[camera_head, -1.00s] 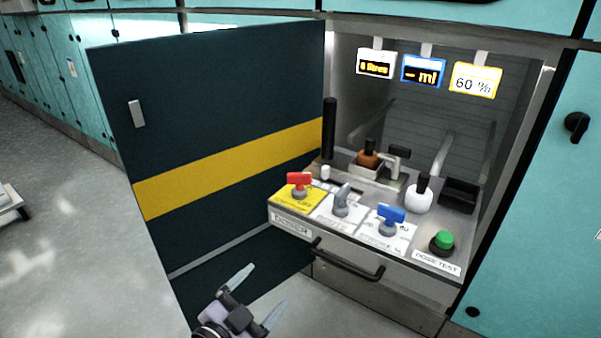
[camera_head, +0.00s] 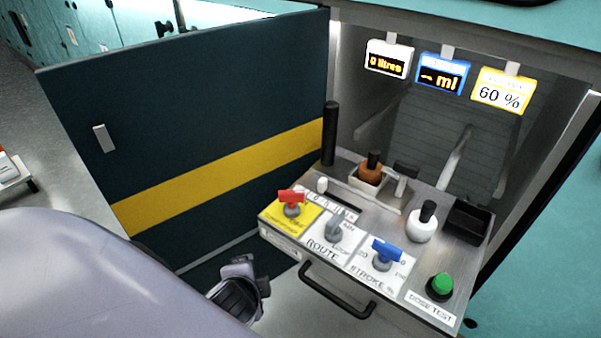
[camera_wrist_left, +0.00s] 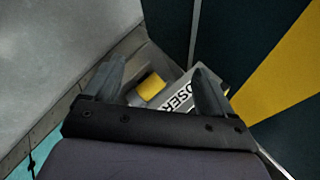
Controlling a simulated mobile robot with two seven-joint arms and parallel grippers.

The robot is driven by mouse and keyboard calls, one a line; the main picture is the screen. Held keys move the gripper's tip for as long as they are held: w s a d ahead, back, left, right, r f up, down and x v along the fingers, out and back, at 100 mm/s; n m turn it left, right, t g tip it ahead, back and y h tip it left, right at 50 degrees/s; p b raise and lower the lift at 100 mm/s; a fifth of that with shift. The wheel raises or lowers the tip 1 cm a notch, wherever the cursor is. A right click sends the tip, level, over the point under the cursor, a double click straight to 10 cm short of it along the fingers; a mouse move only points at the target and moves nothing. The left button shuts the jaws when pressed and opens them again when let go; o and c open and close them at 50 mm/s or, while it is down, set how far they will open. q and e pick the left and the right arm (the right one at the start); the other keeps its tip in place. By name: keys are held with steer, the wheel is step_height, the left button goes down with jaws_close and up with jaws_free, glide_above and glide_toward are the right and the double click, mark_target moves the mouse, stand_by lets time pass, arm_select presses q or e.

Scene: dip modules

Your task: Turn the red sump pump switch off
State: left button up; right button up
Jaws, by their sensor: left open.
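The red switch (camera_head: 291,197) is a red handle on a grey round base, on a yellow plate (camera_head: 273,215) at the left front corner of the doser drawer's panel. Its handle lies roughly crosswise; the plate's markings are too small to read. My left gripper (camera_head: 245,275) is below and left of the drawer front, apart from the switch, its fingers hard to make out there. In the left wrist view its two fingers (camera_wrist_left: 160,65) are spread and empty. Between them show a yellow patch (camera_wrist_left: 151,87) and the DOSER label (camera_wrist_left: 178,99). My right gripper is not in view.
Right of the red switch are the grey route knob (camera_head: 336,231), blue stroke switch (camera_head: 385,254) and green button (camera_head: 440,285). Bottles stand behind them. The black drawer handle (camera_head: 335,292) juts out in front. The open dark door (camera_head: 200,120) stands to the left.

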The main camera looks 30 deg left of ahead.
mark_target(291, 198)
arm_select(q)
steer(key=w+r+m+t+y, duration=0.1)
steer(key=w+r+m+t, duration=0.1)
steer(key=m, duration=0.5)
steer(key=w+r+m+t+y, duration=0.2)
steer(key=w+r+m+t, duration=0.1)
steer(key=w+m, duration=0.3)
steer(key=w+d+r+m+t+y, duration=0.1)
steer(key=w+r+m+t+y, duration=0.1)
steer(key=m, duration=0.5)
steer(key=shift+w+r+m+t, duration=0.15)
steer(key=shift+w+r+t, duration=0.25)
steer(key=shift+w, duration=0.3)
steer(key=shift+w+r+m+t, duration=0.15)
steer(key=shift+w+r+t, duration=0.2)
steer(key=shift+w, duration=0.35)
steer(key=shift+x, duration=3.5)
steer(key=shift+r, duration=0.1)
steer(key=c, duration=1)
